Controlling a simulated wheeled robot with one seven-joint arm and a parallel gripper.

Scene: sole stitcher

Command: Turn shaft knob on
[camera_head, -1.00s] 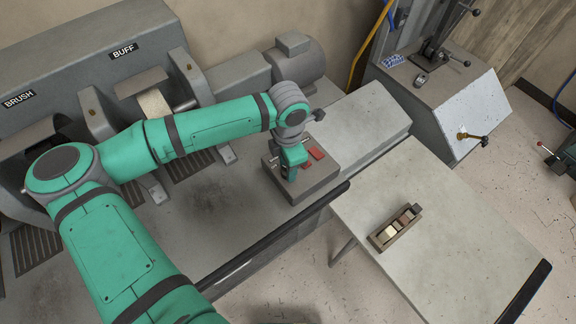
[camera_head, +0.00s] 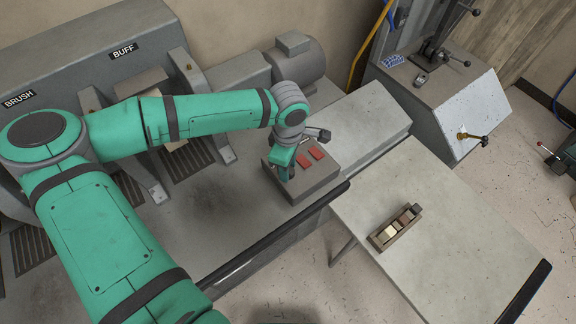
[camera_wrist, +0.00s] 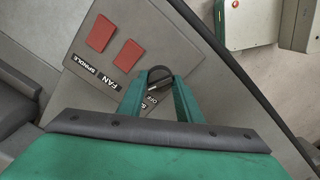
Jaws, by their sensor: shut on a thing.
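The control box (camera_head: 318,184) stands on the machine's grey bench. Its panel carries two red rectangular switches (camera_head: 318,152), which also show in the wrist view (camera_wrist: 101,33). Labels on the panel read FAN and SPINDLE, with OFF lettering beside the knob. My gripper (camera_head: 285,174) is down at the left part of the panel. In the wrist view, its two green fingers (camera_wrist: 160,82) close around a dark round knob (camera_wrist: 158,73). The fingers and tilted view partly hide the knob, so its exact setting is unclear.
The machine housing with BRUSH and BUFF signs (camera_head: 124,49) stands behind my arm. A motor (camera_head: 297,66) sits behind the box. Another machine (camera_head: 440,90) stands at the back right.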

